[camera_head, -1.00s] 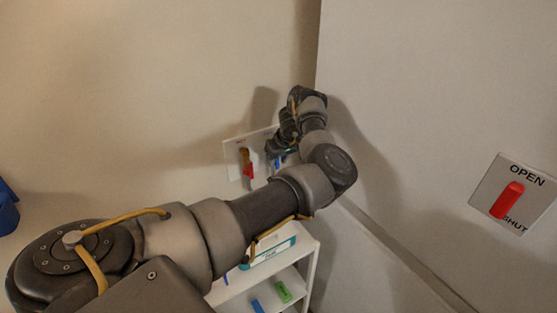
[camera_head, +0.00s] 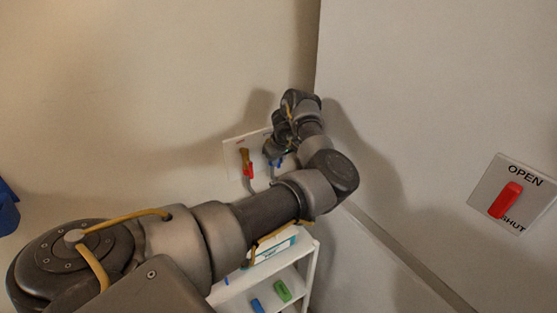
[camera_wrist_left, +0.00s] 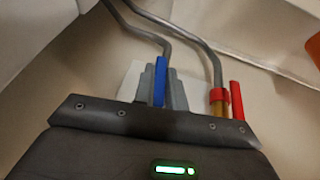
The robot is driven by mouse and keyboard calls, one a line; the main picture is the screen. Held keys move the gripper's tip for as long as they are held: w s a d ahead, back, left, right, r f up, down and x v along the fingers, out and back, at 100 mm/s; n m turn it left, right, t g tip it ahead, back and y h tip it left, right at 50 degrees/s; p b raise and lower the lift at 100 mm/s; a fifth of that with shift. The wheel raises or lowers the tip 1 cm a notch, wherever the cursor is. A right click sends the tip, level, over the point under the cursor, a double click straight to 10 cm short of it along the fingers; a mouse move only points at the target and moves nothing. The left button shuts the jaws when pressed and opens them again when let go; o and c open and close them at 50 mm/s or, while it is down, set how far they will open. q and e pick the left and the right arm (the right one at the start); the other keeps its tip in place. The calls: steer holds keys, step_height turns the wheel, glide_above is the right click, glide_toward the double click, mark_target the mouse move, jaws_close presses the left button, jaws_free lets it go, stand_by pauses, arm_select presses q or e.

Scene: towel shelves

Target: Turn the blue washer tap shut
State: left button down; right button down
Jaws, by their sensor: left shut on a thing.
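The blue washer tap (camera_wrist_left: 160,82) shows in the left wrist view as an upright blue lever between the two grey fingers of my left gripper (camera_wrist_left: 161,85), which is shut on it. In the head view my left gripper (camera_head: 274,153) is at the white wall plate (camera_head: 232,150). A bit of blue (camera_head: 279,162) shows beside it there, and the rest of the tap is hidden by the gripper and wrist. My right gripper is not in view.
A red tap (camera_head: 248,171) with a brass body sits just left of the blue one; it also shows in the wrist view (camera_wrist_left: 237,101). Grey hoses (camera_wrist_left: 213,60) run from the taps. A white shelf unit (camera_head: 310,262) stands below. A red-handled OPEN/SHUT plate (camera_head: 533,203) is on the right wall.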

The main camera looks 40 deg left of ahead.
arm_select(q)
steer(key=c, duration=1.4)
jaws_free()
steer(key=shift+a, duration=0.1)
steer(key=shift+c, duration=0.2)
steer(key=b+v, duration=0.1)
steer(key=v, duration=0.9)
steer(key=shift+d+r, duration=0.25)
steer(key=shift+r, duration=0.1)
steer(key=shift+s+a, duration=0.1)
